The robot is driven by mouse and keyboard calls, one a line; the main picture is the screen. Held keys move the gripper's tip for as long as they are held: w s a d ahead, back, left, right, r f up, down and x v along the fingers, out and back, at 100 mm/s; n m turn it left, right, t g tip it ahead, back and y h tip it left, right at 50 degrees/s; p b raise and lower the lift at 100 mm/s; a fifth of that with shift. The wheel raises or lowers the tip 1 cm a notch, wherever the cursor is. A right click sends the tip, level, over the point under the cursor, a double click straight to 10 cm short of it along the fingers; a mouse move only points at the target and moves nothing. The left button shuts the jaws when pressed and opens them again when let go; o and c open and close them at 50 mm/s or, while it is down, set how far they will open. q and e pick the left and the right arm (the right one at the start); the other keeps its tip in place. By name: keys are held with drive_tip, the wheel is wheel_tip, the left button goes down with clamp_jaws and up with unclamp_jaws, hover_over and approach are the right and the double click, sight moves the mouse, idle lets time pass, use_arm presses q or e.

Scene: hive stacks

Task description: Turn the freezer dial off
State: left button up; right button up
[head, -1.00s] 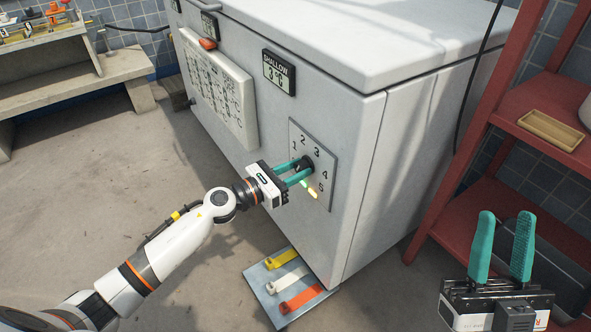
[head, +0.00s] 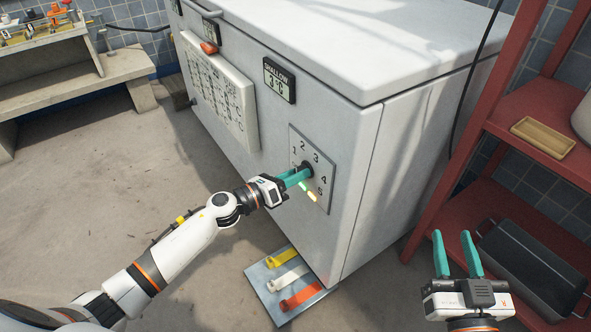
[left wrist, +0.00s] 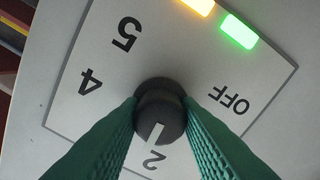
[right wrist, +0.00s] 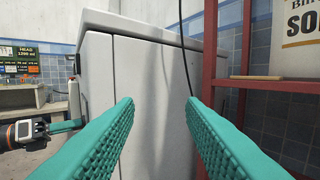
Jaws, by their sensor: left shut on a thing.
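The freezer dial is a black round knob (left wrist: 158,108) on a pale square plate (head: 323,190) on the freezer's (head: 355,150) front. The plate carries 2, 4, 5 and OFF in the left wrist view; the 3 and the 1 are hidden there. The knob's white pointer line is aimed at the 2. My left gripper (head: 304,174) is shut on the knob, one green finger on each side. Its fingers hide much of the knob in the head view. My right gripper (head: 453,236) is open and empty, right of the freezer; its fingers also show in the right wrist view (right wrist: 160,112).
A green light (left wrist: 238,31) and an orange light (left wrist: 197,4) glow on the plate's edge. A red shelf (head: 540,118) stands right of the freezer. A tray with yellow, white and red clips (head: 262,280) lies on the floor below. Open floor lies left.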

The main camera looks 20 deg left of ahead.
drive_tip(key=s+d+f+g+h+p, duration=0.1)
drive_tip(key=s+f+g, duration=0.1)
drive_tip(key=f+g, duration=0.25)
drive_tip(key=s+d+f+g+h+p, duration=0.1)
drive_tip(key=s+d+f+g+p, duration=0.15)
drive_tip(key=f, duration=0.25)
drive_tip(key=s+d+f+g+h+p, duration=0.1)
drive_tip(key=s+f+g+p, duration=0.1)
drive_tip(key=s+g, duration=0.25)
drive_tip(key=s+d+f+g+h+p, duration=0.1)
drive_tip(key=s+d+g+p, duration=0.1)
drive_tip(key=s+g, duration=0.3)
use_arm(q)
drive_tip(key=shift+n+p, duration=2.35)
drive_tip(key=shift+n, duration=9.65)
use_arm(e)
drive_tip(key=s+d+x, duration=0.1)
drive_tip(key=s+x, duration=0.2)
drive_tip(key=x, duration=1.4)
drive_tip(key=shift+s+a+f+m, duration=0.25)
drive_tip(key=shift+s+f+m, duration=0.05)
drive_tip(key=shift+s+f, duration=0.15)
use_arm(q)
drive_tip(key=o, duration=1)
drive_tip(key=shift+c, duration=0.2)
